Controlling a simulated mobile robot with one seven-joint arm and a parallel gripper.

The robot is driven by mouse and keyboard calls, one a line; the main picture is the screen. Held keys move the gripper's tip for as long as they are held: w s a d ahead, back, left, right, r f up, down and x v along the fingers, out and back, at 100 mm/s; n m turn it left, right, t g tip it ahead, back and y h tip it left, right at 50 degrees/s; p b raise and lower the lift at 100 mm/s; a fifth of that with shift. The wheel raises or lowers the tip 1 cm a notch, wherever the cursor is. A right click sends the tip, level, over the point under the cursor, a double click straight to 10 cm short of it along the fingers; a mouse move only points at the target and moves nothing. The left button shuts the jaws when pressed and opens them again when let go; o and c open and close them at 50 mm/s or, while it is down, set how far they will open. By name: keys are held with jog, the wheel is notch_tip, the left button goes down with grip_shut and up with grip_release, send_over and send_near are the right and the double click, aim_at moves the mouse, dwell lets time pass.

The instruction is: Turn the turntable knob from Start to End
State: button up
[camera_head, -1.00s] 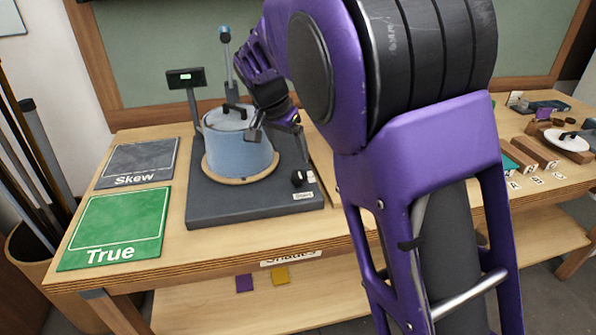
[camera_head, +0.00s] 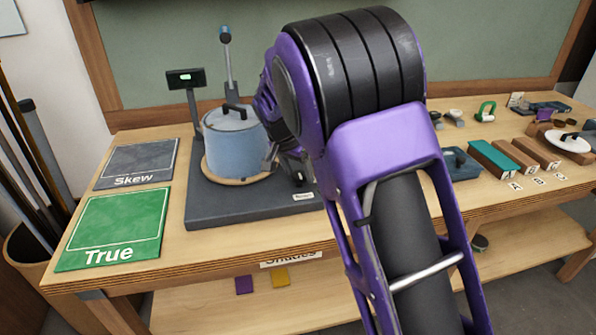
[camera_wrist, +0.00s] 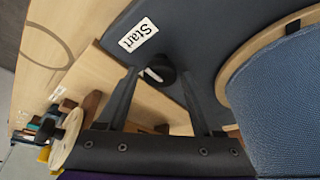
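The turntable base (camera_head: 235,212) is a dark grey slab on the bench. Its small black knob (camera_wrist: 159,70) shows in the wrist view near the slab's edge, beside a white label reading Start (camera_wrist: 138,35). My gripper (camera_wrist: 159,74) is open, with one finger on each side of the knob. I cannot tell whether the fingers touch it. In the head view my gripper and arm crowd the slab's right front corner and largely hide the knob. No End label is readable.
A blue lidded shade (camera_head: 238,150) sits on a wooden ring on the slab, close to my gripper. A small display (camera_head: 186,79) stands behind. Green True (camera_head: 115,228) and grey Skew (camera_head: 140,163) mats lie left. Blocks and parts fill the bench's right side.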

grip_shut()
jog(key=n, duration=0.2)
jog(key=n+y, duration=0.2)
jog(key=n, duration=0.1)
jog(key=shift+d+r+n+t+b, duration=0.1)
jog(key=shift+d+n+t+b, duration=0.2)
jog(key=shift+t+b, duration=0.1)
jog(key=n+y+p, duration=0.1)
jog(key=n, duration=0.2)
jog(key=n+y+p, duration=0.1)
jog(key=n, duration=0.2)
jog(key=shift+d+g+y, duration=0.1)
jog(key=shift+g+y, duration=0.2)
jog(key=n+g+p, duration=0.1)
jog(key=n, duration=0.2)
jog(key=n+y+p, duration=0.1)
jog(key=n, duration=0.2)
jog(key=shift+w+n+g+y, duration=0.2)
jog(key=shift+n+g+y, duration=0.1)
jog(key=shift+g, duration=0.1)
jog(key=n+g+p, duration=0.1)
jog(key=n, duration=0.1)
jog(key=n+g+p, duration=0.1)
jog(key=n, duration=0.2)
jog(key=shift+w+n+y, duration=0.1)
jog(key=shift+n+y, duration=0.2)
